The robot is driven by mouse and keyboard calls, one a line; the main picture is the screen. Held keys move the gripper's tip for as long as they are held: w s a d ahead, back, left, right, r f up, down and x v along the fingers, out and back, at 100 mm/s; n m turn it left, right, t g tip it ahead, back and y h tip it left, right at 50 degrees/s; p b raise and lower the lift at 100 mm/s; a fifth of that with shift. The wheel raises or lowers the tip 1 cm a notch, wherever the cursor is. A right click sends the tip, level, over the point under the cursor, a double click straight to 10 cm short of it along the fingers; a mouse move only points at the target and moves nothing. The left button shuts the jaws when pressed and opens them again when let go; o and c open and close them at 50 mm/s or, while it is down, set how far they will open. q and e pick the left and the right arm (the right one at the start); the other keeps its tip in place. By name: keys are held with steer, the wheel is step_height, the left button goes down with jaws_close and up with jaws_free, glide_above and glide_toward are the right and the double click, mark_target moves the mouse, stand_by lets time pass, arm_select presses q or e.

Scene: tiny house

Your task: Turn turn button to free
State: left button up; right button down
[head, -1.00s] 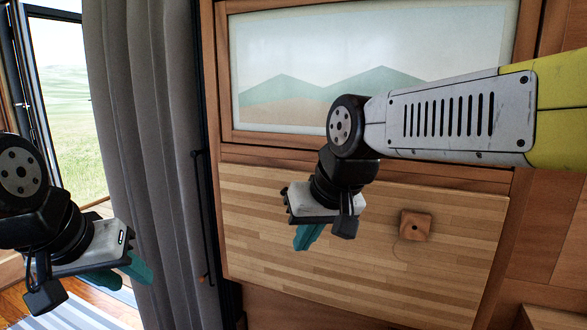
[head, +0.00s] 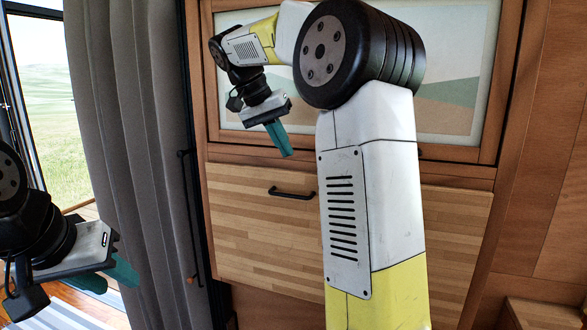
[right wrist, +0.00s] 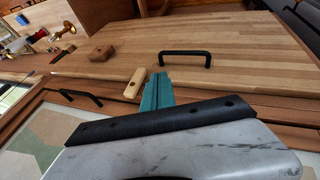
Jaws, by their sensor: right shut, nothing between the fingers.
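The turn button is most likely the small light wooden bar (right wrist: 135,84) in the right wrist view. It lies across the seam between the striped wooden panel (right wrist: 215,35) and the rail beside it, roughly crosswise to the seam. A dark pin dot shows on it. In the head view my right arm hides that spot. My right gripper (head: 290,154) is shut and empty in front of the panel's top edge; in the wrist view its teal fingertips (right wrist: 158,80) are right beside the bar, contact unclear. My left gripper (head: 104,283) hangs open and empty at far left.
A black handle (head: 292,192) is on the panel, with a brown wooden block (right wrist: 103,53) nearby. The framed picture panel (head: 455,95) above has another black handle (right wrist: 80,97). A grey curtain (head: 130,130) and window are at left.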

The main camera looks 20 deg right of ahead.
steer(key=w+a+r+m+h, duration=0.1)
steer(key=w+m+h, duration=0.1)
steer(key=w+m, duration=0.15)
steer(key=shift+n+g, duration=0.4)
steer(key=shift+n, duration=0.15)
steer(key=x, duration=1)
steer(key=shift+s+d+r, duration=0.15)
steer(key=shift+s+d, duration=0.65)
steer(key=shift+d, duration=0.25)
steer(key=shift+s+d, duration=0.3)
steer(key=shift+d, duration=0.1)
steer(key=shift+d, duration=0.1)
